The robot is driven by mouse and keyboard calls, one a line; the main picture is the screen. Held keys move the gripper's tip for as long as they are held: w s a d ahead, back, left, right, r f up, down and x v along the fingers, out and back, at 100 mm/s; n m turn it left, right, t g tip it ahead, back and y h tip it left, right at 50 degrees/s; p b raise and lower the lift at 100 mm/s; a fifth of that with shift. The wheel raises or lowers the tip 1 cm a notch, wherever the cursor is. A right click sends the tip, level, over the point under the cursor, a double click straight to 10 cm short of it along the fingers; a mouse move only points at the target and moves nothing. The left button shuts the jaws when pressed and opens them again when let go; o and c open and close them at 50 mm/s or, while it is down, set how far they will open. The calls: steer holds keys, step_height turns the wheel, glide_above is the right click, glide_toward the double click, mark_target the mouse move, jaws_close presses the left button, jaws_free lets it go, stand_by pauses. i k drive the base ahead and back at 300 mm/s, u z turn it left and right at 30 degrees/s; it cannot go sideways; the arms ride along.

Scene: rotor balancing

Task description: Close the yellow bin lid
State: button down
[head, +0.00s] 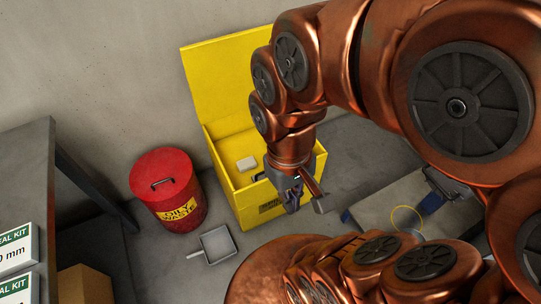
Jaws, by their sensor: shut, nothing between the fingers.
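The yellow bin (241,208) stands on the floor against the back wall. Its yellow lid (222,75) is raised and stands upright at the back, near the wall. A small pale block (247,163) lies inside the bin. My gripper (292,205) is shut and empty. In the picture it overlaps the right front part of the bin, fingers pointing down. I cannot tell whether it touches the bin. My arm hides the right part of the lid and part of the bin's opening.
A red oily waste can (168,187) with a handled lid stands left of the bin. A grey dustpan (217,243) lies on the floor in front. A grey shelf unit (28,175) with seal kit boxes (17,250) is at left. A grey case-like object (398,203) lies at right.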

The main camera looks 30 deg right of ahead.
mark_target(218, 70)
steer(key=z, duration=0.6)
steer(key=k, duration=1.3)
steer(key=u, duration=0.65)
steer(key=i, duration=0.65)
steer(key=u, duration=0.5)
steer(key=i, duration=1.15)
steer(key=z, duration=0.65)
